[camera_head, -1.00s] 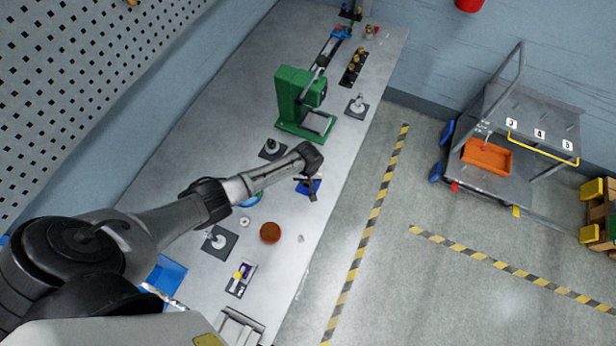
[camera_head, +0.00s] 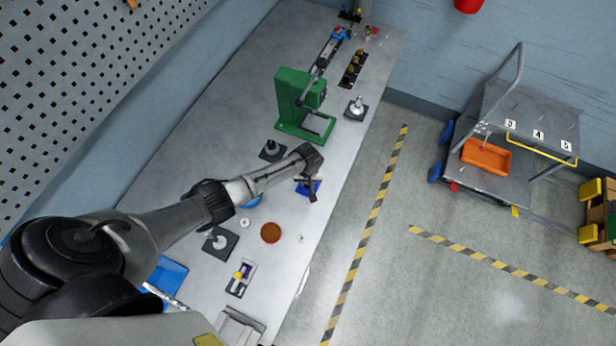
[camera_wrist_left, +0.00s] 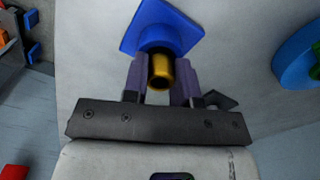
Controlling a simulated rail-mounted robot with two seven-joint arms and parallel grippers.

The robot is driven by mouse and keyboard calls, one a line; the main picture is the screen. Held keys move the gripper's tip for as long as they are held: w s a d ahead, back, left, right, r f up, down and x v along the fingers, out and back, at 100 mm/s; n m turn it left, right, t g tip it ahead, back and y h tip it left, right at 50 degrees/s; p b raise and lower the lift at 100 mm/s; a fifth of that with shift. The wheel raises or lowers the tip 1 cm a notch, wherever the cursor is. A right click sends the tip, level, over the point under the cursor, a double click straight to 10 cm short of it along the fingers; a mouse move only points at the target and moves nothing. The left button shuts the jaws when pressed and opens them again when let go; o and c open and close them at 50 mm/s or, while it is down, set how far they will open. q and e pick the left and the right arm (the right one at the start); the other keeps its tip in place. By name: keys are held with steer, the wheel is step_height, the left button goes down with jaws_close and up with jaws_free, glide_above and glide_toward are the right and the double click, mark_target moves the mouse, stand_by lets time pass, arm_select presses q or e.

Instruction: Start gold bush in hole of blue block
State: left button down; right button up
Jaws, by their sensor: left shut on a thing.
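The gold bush (camera_wrist_left: 161,71) is held between the two fingers of my left gripper (camera_wrist_left: 160,80) in the left wrist view. Its open end faces the camera. The blue block (camera_wrist_left: 163,27) lies right beyond the bush, and its hole is hidden behind the bush and fingers. I cannot tell whether the bush touches the block or sits in the hole. In the head view my left gripper (camera_head: 313,185) is over the blue block (camera_head: 307,188), which is partly covered by it. My right gripper is not in view.
A green press (camera_head: 300,105) stands farther along the grey table (camera_head: 225,90). A black base with a post (camera_head: 272,149) is close to my left arm. A brown round dish (camera_head: 270,233) and a blue tray (camera_head: 168,274) are nearer. The table's right edge is close to the block.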

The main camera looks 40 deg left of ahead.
arm_select(q)
steer(key=c, duration=0.8)
jaws_free()
steer(key=shift+r, duration=6.95)
